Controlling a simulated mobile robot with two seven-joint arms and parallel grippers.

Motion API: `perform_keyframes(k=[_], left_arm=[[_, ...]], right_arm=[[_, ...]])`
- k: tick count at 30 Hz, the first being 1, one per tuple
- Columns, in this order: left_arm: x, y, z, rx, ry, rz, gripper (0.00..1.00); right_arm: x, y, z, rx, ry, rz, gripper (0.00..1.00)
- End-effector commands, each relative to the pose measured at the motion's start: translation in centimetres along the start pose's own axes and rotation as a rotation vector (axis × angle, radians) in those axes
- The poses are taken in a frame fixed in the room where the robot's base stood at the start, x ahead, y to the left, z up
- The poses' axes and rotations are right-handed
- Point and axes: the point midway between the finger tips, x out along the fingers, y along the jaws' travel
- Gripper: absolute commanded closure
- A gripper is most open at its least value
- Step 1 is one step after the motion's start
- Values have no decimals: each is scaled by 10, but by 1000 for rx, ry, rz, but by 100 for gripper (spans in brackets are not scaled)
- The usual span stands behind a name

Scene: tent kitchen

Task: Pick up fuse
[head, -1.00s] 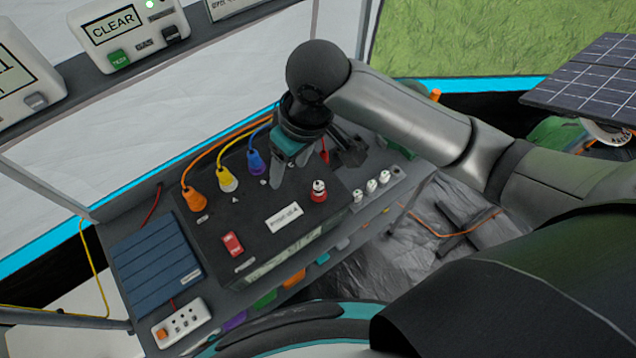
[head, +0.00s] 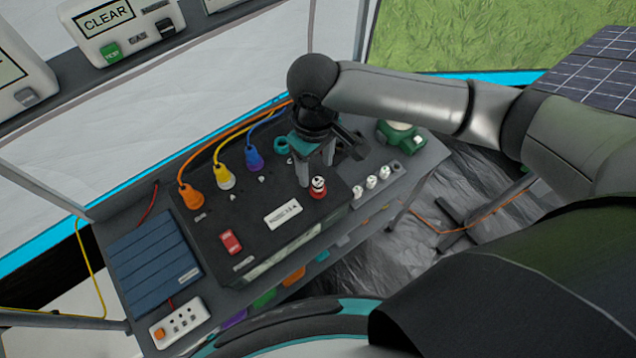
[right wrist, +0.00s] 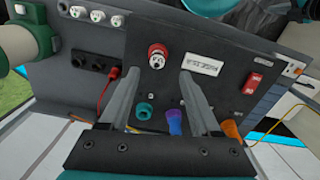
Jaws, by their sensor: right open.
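A round red-and-white fuse (head: 318,187) stands upright in the top of the black box (head: 205,238), near its right edge. It also shows in the right wrist view (right wrist: 158,56), beyond and between my fingertips. Several similar white fuses (head: 371,182) stand in a grey strip to the right of the box, also seen at the top left of the right wrist view (right wrist: 97,16). My right gripper (head: 316,173) is open and empty, pointing down just behind the red-and-white fuse. I cannot tell whether a finger touches it. My left gripper is not in view.
Orange, yellow and blue plugs (head: 225,178) with cables stand at the box's back. A red switch (head: 231,242) and white label (head: 283,214) are on its top. A blue panel (head: 155,265) and power strip (head: 180,322) lie left. A green device (head: 401,134) stands right.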

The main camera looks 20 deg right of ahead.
Motion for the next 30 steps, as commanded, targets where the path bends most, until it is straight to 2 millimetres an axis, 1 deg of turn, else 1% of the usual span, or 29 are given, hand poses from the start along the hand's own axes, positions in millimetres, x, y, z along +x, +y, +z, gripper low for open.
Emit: perform_keyframes(k=[5,12,14,17,23,30], left_arm=[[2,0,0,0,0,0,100],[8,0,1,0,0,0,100],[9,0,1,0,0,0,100],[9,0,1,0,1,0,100],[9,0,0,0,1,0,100],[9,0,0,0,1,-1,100]], right_arm=[[12,1,0,0,-1,1,36],[48,4,2,-1,-2,1,36],[53,5,2,0,-1,1,36],[58,4,1,-1,1,1,36],[58,4,1,-2,1,1,36],[57,4,1,-2,1,1,62]])
